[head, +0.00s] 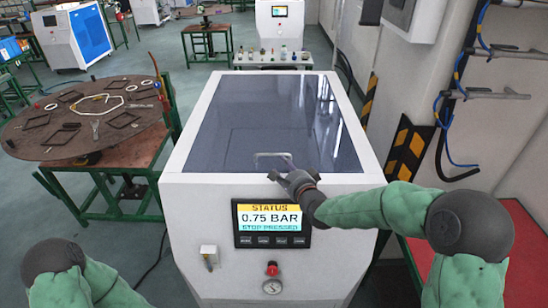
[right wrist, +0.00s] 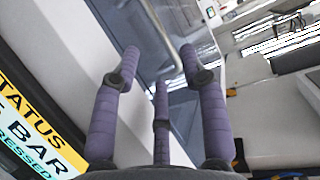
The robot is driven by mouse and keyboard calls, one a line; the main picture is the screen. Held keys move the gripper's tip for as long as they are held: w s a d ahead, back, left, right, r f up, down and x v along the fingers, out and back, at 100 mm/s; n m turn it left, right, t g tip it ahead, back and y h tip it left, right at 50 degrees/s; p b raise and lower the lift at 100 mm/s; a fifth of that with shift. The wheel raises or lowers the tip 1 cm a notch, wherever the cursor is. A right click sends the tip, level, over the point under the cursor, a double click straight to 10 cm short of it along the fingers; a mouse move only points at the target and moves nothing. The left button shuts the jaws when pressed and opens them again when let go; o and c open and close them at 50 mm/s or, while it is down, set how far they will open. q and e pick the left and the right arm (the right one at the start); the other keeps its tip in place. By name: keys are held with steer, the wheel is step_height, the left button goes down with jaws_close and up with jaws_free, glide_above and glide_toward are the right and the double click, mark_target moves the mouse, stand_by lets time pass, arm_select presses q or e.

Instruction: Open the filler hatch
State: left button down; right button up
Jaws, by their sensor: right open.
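The gas generator (head: 178,235) is a white cabinet with a dark, glossy top (head: 300,100). A square outline in the top marks the filler hatch (head: 262,141), which lies flush and closed. A small metal handle (head: 270,154) is at the hatch's near edge. My right gripper (head: 287,170) is over the near edge of the top, just beside the handle. In the right wrist view its purple fingers (right wrist: 160,68) are spread and empty, with the handle bar (right wrist: 163,35) just beyond the fingertips. I cannot tell whether they touch. My left gripper is out of view.
The status screen (head: 272,223) on the front reads 0.75 BAR, STOP PRESSED. A round table with flat parts (head: 90,120) stands left.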

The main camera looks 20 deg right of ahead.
mark_target(275, 165)
steer(key=x, duration=0.8)
steer(key=shift+f, duration=0.1)
jaws_close()
